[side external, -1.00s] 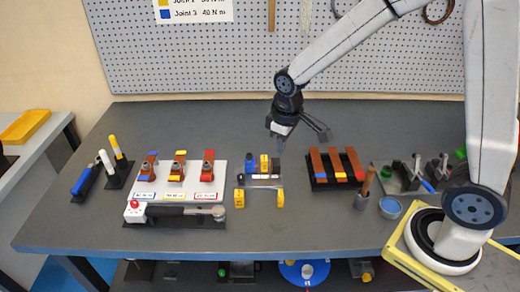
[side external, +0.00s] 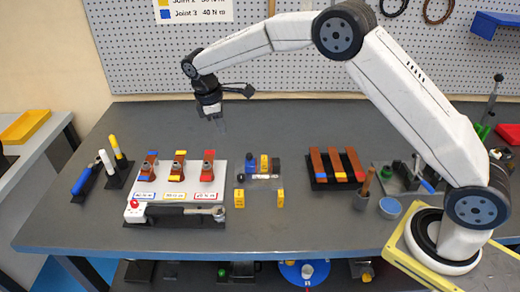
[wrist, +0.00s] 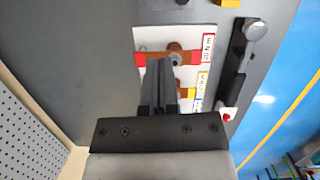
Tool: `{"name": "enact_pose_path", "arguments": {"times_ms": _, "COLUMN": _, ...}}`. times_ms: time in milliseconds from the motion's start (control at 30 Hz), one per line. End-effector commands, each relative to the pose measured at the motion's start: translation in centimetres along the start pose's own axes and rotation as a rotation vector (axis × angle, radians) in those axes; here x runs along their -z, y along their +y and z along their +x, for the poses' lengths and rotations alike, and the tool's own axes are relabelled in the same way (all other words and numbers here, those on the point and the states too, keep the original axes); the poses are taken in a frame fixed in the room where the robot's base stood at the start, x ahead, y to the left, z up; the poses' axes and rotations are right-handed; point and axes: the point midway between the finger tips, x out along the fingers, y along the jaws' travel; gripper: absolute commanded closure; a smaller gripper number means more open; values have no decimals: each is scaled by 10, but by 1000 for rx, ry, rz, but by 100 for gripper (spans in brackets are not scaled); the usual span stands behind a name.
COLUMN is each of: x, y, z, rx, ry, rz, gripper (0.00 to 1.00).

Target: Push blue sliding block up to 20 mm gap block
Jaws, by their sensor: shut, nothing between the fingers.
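The bender fixture (side external: 262,183) stands mid-table in the side view. I cannot read any size, so I cannot tell which is the 20 mm gap block. My gripper (side external: 220,126) is shut and empty, raised behind and left of the fixture, apart from it. Its fingers (wrist: 162,85) show closed together in the wrist view. The blue block is not visible there.
A white board (side external: 222,163) with coloured busbar pieces lies left of the fixture; it also shows under my fingers in the wrist view (wrist: 150,38). A rack of brown bars (side external: 333,167) stands to the right. The table behind the fixture is clear.

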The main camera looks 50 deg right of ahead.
Motion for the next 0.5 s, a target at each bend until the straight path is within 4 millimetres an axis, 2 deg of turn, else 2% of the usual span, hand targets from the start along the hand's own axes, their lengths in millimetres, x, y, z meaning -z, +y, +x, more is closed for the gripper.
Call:
{"name": "enact_pose_path", "arguments": {"times_ms": 200, "x": 20, "y": 6, "z": 2, "rx": 5, "ry": -54, "rz": -92, "gripper": 100}}
{"name": "enact_pose_path", "arguments": {"times_ms": 500, "x": 28, "y": 8, "z": 1, "rx": 9, "ry": -80, "rz": -134, "gripper": 100}}
